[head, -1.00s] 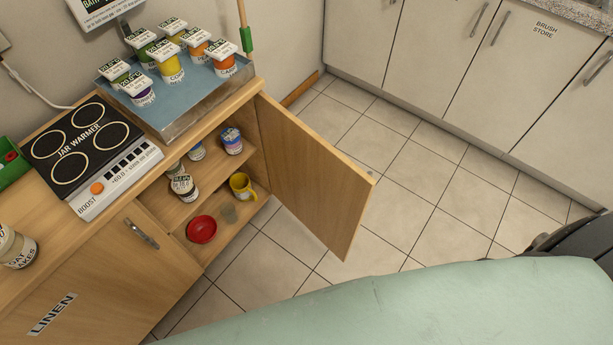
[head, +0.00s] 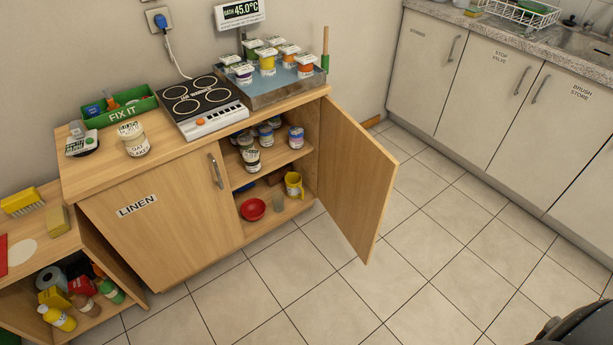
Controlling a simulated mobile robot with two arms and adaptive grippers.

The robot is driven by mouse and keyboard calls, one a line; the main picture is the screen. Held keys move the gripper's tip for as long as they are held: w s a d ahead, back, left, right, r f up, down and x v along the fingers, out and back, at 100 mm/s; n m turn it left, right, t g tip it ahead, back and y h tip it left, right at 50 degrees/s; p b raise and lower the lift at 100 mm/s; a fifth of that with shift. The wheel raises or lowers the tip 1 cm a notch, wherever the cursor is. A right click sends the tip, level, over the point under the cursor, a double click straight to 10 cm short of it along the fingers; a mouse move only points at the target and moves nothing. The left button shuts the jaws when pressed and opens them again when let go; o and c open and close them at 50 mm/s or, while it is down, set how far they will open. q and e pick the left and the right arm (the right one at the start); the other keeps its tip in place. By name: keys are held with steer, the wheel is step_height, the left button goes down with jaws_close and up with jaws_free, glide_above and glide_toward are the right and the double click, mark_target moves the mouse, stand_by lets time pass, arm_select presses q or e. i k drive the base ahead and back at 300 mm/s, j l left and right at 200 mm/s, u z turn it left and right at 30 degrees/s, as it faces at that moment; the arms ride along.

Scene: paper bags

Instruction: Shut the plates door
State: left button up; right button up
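A wooden cabinet door (head: 352,180) stands wide open at the right end of the wooden cabinet. It is hinged on the cabinet's right side and swings out over the tiled floor. No plates label is readable on the side I see. The open compartment has a shelf (head: 276,166) with several jars, and below it a red bowl (head: 253,209), a yellow mug (head: 293,185) and a clear glass (head: 278,202). The door beside it, labelled LINEN (head: 138,206), is shut. Neither of my grippers is in view.
Another open cupboard (head: 85,325) is at lower left. Pale cupboards (head: 490,100) line the right. The tiled floor (head: 330,290) before the door is clear.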

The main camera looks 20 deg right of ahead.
mark_target(358, 175)
steer(key=i+l+u, duration=0.15)
steer(key=l+u, duration=0.6)
steer(key=i+l+u, duration=0.1)
steer(key=l+u, duration=0.3)
steer(key=l, duration=2.85)
